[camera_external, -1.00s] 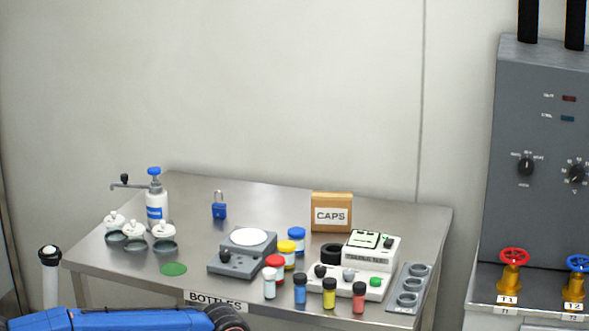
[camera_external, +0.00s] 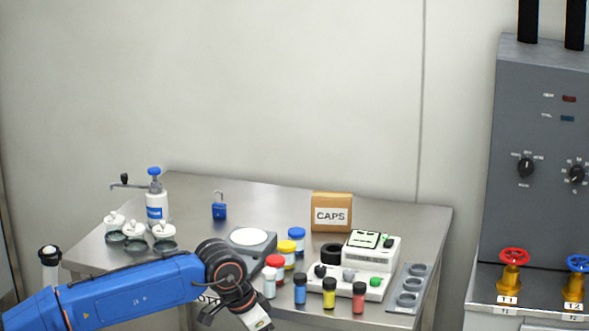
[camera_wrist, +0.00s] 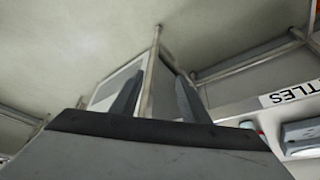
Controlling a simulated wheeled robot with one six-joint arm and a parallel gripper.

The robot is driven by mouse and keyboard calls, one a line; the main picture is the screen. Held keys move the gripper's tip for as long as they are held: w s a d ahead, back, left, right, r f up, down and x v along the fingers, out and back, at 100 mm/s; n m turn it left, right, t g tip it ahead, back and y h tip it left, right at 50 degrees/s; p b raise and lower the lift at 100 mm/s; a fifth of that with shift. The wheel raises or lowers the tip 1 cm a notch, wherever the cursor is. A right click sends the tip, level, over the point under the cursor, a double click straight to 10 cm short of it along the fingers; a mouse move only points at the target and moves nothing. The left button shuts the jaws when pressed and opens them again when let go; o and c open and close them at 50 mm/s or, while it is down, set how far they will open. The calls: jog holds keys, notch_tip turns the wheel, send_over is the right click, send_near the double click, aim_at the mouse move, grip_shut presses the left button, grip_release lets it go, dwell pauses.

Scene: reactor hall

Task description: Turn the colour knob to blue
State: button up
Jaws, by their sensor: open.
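A white instrument (camera_external: 372,249) with a small screen stands at the right of the steel table. A black knob (camera_external: 388,243) sits on its upper right. Its lower front carries a black knob (camera_external: 320,270), a grey knob (camera_external: 348,274) and a green knob (camera_external: 376,281). The lettering is too small to tell which is the colour knob, and no blue setting is readable. My gripper (camera_wrist: 156,90) shows two fingers apart with nothing between them, pointing towards the table's legs and wall. In the external view my wrist is low at the table's front edge, left of the instrument.
Several small capped bottles (camera_external: 330,293) stand in front of the instrument. A scale (camera_external: 250,238), a CAPS box (camera_external: 332,213), a padlock (camera_external: 219,208) and a pump bottle (camera_external: 157,205) share the table (camera_external: 285,197). A grey cabinet (camera_external: 540,120) with dials and valves stands at the right.

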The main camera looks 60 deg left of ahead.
notch_tip(320, 180, up, 27)
jog(key=w+a+r+m+g+h, duration=0.1)
jog(key=w+a+m, duration=0.2)
jog(key=w+a, duration=0.6)
jog(key=w+a+m+h, duration=0.1)
jog(key=w+a, duration=0.2)
jog(key=a, duration=0.4)
jog(key=w+a+m, duration=0.2)
jog(key=w+a, duration=0.2)
jog(key=a, duration=0.3)
send_near(319, 267)
jog(key=x, duration=0.7)
jog(key=shift+w+d+f, duration=0.1)
jog(key=shift+d+f, duration=0.05)
jog(key=shift+f, duration=0.25)
jog(key=shift+c, duration=0.2)
grip_shut()
